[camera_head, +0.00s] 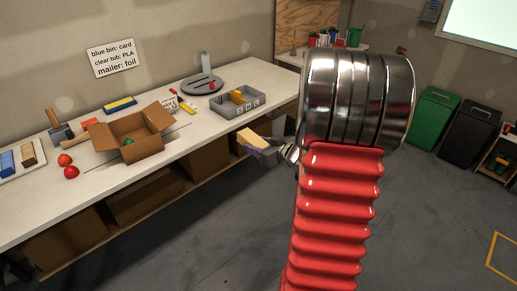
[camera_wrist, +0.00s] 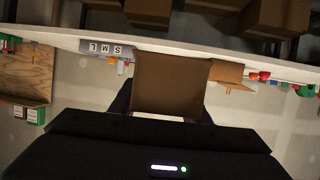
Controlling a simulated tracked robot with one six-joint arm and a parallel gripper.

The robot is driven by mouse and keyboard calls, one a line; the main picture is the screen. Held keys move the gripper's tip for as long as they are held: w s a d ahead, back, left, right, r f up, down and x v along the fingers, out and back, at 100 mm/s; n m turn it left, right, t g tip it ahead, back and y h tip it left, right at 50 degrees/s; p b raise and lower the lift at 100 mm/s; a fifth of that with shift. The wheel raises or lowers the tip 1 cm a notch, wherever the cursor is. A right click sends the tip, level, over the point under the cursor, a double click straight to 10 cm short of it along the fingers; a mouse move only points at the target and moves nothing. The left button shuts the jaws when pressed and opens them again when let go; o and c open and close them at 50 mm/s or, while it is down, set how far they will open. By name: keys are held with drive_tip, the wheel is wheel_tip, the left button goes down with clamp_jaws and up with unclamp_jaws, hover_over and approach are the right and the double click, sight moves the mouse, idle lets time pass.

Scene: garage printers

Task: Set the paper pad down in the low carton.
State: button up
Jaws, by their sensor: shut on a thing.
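The paper pad (camera_head: 250,139), a tan block, is held in my gripper (camera_head: 262,150). My gripper is shut on it, off the front edge of the bench. In the wrist view the pad (camera_wrist: 172,82) is a large brown square between the dark fingers, which it partly hides. The low carton (camera_head: 137,147) is an open cardboard box with flaps spread, standing on the bench to the left of my gripper. A green ball lies inside it. The carton also shows in the wrist view (camera_wrist: 226,72), right of the pad.
A grey divided tray (camera_head: 238,108) stands on the bench (camera_head: 215,130) near the pad. Red balls (camera_head: 71,172) lie left of the carton, and a round grey scale-like plate (camera_head: 203,86) sits behind. Cardboard boxes fill the shelf below.

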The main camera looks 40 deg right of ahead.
drive_tip(key=shift+w+a+r+m+h, duration=0.15)
drive_tip(key=shift+w+m+h, duration=0.1)
drive_tip(key=shift+w, duration=0.15)
drive_tip(key=shift+w+a+r+m+h, duration=0.1)
drive_tip(key=shift+w+m+h, duration=0.05)
drive_tip(key=shift+w+h, duration=0.15)
drive_tip(key=w+a, duration=0.3)
drive_tip(key=a, duration=0.8)
drive_tip(key=w+a+n+y, duration=0.1)
drive_tip(key=w+a, duration=0.2)
drive_tip(key=a, duration=0.8)
drive_tip(key=w+a+f+y, duration=0.1)
drive_tip(key=w+a, duration=0.2)
drive_tip(key=a, duration=0.9)
drive_tip(key=shift+w, duration=0.35)
drive_tip(key=shift+s, duration=0.1)
